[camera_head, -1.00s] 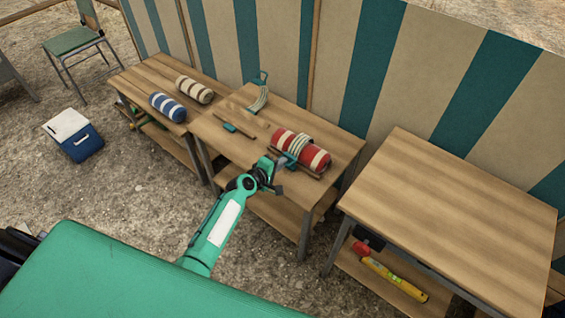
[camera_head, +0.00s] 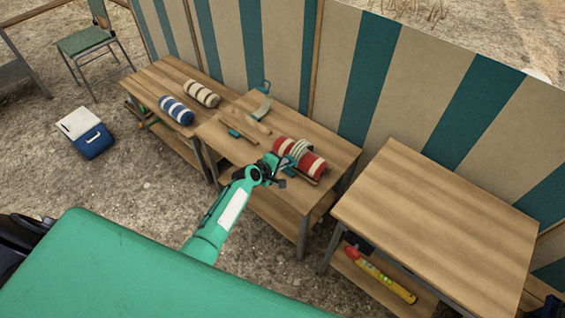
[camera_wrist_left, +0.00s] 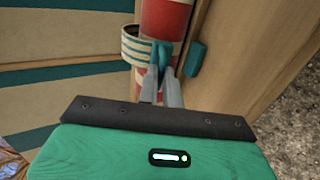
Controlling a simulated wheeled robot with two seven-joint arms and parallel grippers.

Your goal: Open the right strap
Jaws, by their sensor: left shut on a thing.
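A red and white striped roll (camera_head: 313,161) lies on the middle wooden table. The right strap (camera_head: 302,147), a pale banded strip, curves over the roll; the wrist view also shows this strap (camera_wrist_left: 136,45) beside the roll. My left gripper (camera_head: 279,166) is at the roll's front side. In the wrist view its fingers are shut on the strap's teal end tab (camera_wrist_left: 161,52). A teal block (camera_wrist_left: 197,59) sits apart on the table wood. Another strap (camera_head: 263,106) lies open to the left, off the roll, with a teal piece (camera_head: 234,133) before it. My right gripper is not in view.
A blue striped roll (camera_head: 176,110) and a beige striped roll (camera_head: 202,94) lie on the left table. The right table (camera_head: 440,220) has a bare top, with a yellow tool (camera_head: 385,278) on its shelf. A striped cloth wall (camera_head: 375,75) stands behind.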

